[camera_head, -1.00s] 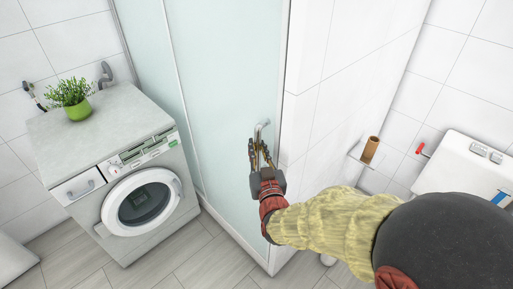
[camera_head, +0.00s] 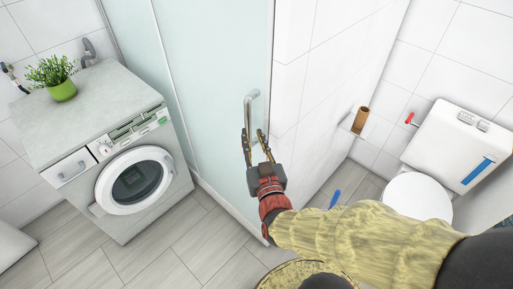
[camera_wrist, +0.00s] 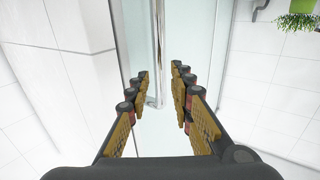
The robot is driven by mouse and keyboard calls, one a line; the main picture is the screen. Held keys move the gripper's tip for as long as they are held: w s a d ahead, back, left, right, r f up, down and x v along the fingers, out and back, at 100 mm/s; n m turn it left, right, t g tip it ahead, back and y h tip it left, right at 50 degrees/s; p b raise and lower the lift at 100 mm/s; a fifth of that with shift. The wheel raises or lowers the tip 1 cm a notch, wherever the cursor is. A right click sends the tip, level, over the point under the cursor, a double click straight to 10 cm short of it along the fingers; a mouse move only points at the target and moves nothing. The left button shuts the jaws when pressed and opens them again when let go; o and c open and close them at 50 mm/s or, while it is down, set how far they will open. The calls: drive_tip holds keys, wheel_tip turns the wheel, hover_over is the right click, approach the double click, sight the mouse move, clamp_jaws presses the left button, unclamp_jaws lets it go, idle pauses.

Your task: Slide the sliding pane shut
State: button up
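The frosted glass sliding pane (camera_head: 215,85) stands in the middle of the head view, between the washing machine and the white tiled wall. A metal bar handle (camera_head: 248,112) is upright near its right edge. My gripper (camera_head: 256,140) is in front of the pane at the handle's lower part. In the wrist view my gripper (camera_wrist: 160,88) has its two fingers apart, with the handle (camera_wrist: 159,50) showing between and beyond them. The fingers do not close on it. Whether a finger touches the handle or glass cannot be told.
A washing machine (camera_head: 135,185) with a potted plant (camera_head: 62,90) on top stands left of the pane. On the right are a tiled wall (camera_head: 320,70), a paper roll holder (camera_head: 359,121) and a toilet (camera_head: 455,150). Grey floor (camera_head: 165,245) is clear in front.

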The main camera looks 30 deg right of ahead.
drive_tip(key=shift+v, duration=2.05)
